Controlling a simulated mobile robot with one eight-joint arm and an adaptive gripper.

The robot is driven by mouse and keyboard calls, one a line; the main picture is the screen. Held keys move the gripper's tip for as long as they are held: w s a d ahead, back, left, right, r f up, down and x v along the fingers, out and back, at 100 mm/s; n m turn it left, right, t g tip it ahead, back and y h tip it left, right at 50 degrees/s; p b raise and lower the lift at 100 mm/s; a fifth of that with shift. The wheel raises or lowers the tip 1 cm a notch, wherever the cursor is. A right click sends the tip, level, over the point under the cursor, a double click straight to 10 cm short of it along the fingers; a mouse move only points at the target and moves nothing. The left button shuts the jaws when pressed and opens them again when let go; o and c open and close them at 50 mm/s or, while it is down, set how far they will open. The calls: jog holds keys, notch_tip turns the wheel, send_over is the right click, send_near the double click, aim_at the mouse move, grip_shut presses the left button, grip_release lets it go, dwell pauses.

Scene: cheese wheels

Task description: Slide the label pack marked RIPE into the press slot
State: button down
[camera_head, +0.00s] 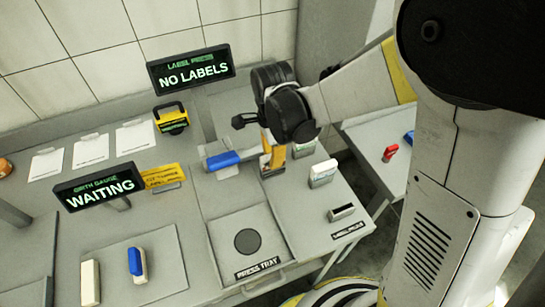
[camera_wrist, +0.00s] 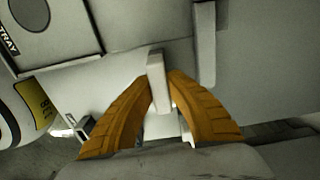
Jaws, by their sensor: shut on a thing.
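My gripper (camera_head: 272,165) is over the worktop beside the label press, its orange fingers pointing down. In the wrist view the fingers (camera_wrist: 163,78) are closed on a pale, narrow block, which looks like a label pack (camera_wrist: 157,88). Its marking cannot be read, and in the head view it is mostly hidden. The press sign (camera_head: 191,69) reads NO LABELS. A white pack with a green mark (camera_head: 322,174) stands upright right of my gripper, and another white pack (camera_head: 303,150) stands behind it. Their words are too small to read. I cannot make out the press slot clearly.
The press tray (camera_head: 222,243) with a black disc is at the front. A blue-and-white block (camera_head: 222,160) lies left of my gripper. A dark-faced block (camera_head: 342,212) is by the LABEL PACKS plate (camera_head: 349,231). A WAITING sign (camera_head: 100,189) stands left. A grey bar (camera_wrist: 205,45) is close to the fingers.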

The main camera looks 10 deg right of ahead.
jog(key=c, duration=1.4)
grip_release()
jog(key=shift+f, duration=0.1)
notch_tip(320, 180, up, 12)
jog(key=s+d+r+n+t, duration=0.1)
jog(key=s+d+n+t, duration=0.1)
jog(key=s+d+n, duration=0.1)
jog(key=s+d+n+t, duration=0.2)
jog(key=s+d+n, duration=0.2)
jog(key=d+n, duration=0.2)
jog(key=s+d+r+n+t+b, duration=0.1)
jog(key=s+d+n+t, duration=0.2)
jog(key=d+n, duration=0.1)
jog(key=shift+s+d+r+n, duration=0.2)
jog(key=shift+s+r+n, duration=0.15)
jog(key=shift+n, duration=0.55)
